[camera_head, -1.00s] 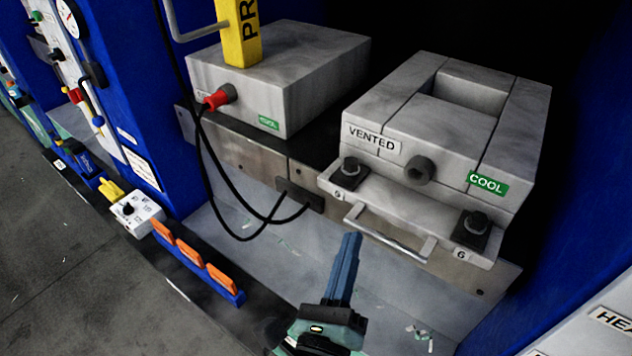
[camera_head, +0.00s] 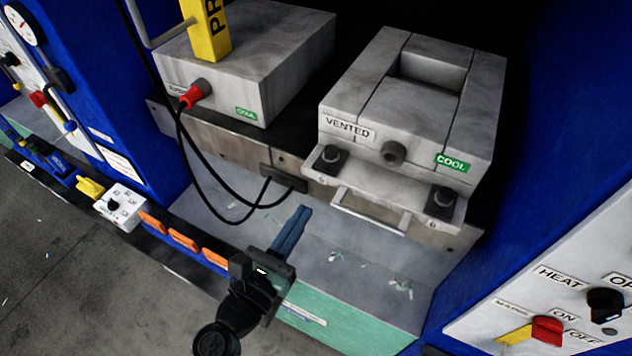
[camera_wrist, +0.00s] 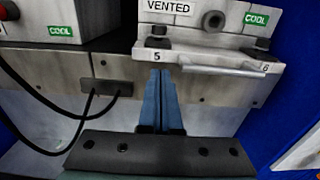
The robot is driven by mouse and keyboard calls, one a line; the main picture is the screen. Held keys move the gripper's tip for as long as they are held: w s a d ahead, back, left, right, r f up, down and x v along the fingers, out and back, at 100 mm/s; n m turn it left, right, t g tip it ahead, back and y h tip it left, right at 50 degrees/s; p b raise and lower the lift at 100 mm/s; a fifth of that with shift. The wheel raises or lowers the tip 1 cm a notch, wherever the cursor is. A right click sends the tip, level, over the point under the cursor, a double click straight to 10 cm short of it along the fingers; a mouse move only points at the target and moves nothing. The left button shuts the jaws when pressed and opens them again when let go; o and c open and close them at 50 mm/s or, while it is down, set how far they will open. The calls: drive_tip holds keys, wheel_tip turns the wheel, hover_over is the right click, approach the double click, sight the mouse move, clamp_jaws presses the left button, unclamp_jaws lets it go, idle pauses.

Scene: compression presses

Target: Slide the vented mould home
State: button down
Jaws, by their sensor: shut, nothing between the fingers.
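The vented mould (camera_head: 408,105) is a grey metal block labelled VENTED and COOL, with a rectangular opening in its top. It sits on the press bed at the right, on a plate with black knobs and a front bar handle (camera_head: 371,213). Its lower front also shows in the wrist view (camera_wrist: 210,45), with the handle (camera_wrist: 225,70) at the right. The plate juts out past the bed's front edge. My gripper (camera_head: 305,209) is shut and empty, in front of and left of the handle, apart from it. In the wrist view its blue fingers (camera_wrist: 160,75) point toward the bed front.
A second grey mould (camera_head: 250,60) stands at the left with a red plug (camera_head: 190,97) and black cables (camera_head: 200,180) hanging in front. Blue press walls flank the bay. A switch panel (camera_head: 560,310) is at the lower right. Scraps lie on the grey ledge (camera_head: 350,270).

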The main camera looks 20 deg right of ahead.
sight(325, 181)
drive_tip(key=p+x, duration=0.2)
drive_tip(key=x, duration=0.3)
drive_tip(key=shift+w+d+r, duration=0.15)
drive_tip(key=shift+w+d, duration=0.4)
drive_tip(key=shift+w, duration=0.05)
drive_tip(key=shift+f, duration=0.2)
